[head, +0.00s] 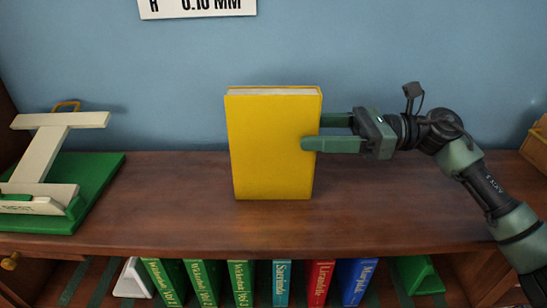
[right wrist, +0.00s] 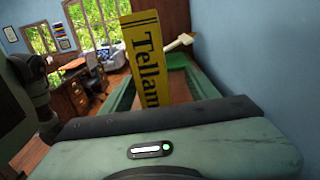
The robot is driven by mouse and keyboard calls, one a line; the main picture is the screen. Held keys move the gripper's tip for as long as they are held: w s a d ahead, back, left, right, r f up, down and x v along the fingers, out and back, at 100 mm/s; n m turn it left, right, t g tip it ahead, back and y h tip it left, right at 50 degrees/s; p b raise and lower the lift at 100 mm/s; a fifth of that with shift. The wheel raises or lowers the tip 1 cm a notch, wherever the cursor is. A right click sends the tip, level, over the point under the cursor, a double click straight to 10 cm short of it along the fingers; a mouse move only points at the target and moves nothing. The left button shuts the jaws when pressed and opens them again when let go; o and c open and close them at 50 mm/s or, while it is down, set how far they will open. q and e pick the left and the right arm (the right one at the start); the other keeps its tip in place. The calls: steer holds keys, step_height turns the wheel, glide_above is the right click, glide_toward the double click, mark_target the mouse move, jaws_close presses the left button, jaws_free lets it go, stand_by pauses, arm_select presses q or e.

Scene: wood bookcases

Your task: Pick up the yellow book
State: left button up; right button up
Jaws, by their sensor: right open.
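The yellow book (head: 271,145) stands upright on top of the wooden bookcase (head: 180,195), its front cover facing the head camera. My right gripper (head: 318,132) comes in from the right, with one finger in front of the book's right edge and the other reaching behind it. The jaws are open around that edge; I cannot tell whether either finger touches the book. In the right wrist view the book (right wrist: 146,57) shows its lettered spine between the two green fingers. My left gripper is in neither view.
A green base with a cream letter-shaped stand (head: 60,150) is at the left of the top. Several books, including a red one (head: 318,283), stand on the shelf below. A blue wall (head: 400,50) is close behind.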

mark_target(273, 130)
steer(key=a+p, duration=0.1)
steer(key=a, duration=0.1)
steer(key=a+p, duration=0.2)
steer(key=s+a+p, duration=0.1)
steer(key=a, duration=0.1)
steer(key=shift+a+r+p, duration=0.35)
steer(key=shift+a+f, duration=0.2)
steer(key=shift+a, duration=0.2)
steer(key=shift+d, duration=0.1)
jaws_close()
steer(key=shift+w, duration=0.1)
stand_by(0.5)
steer(key=shift+r, duration=0.15)
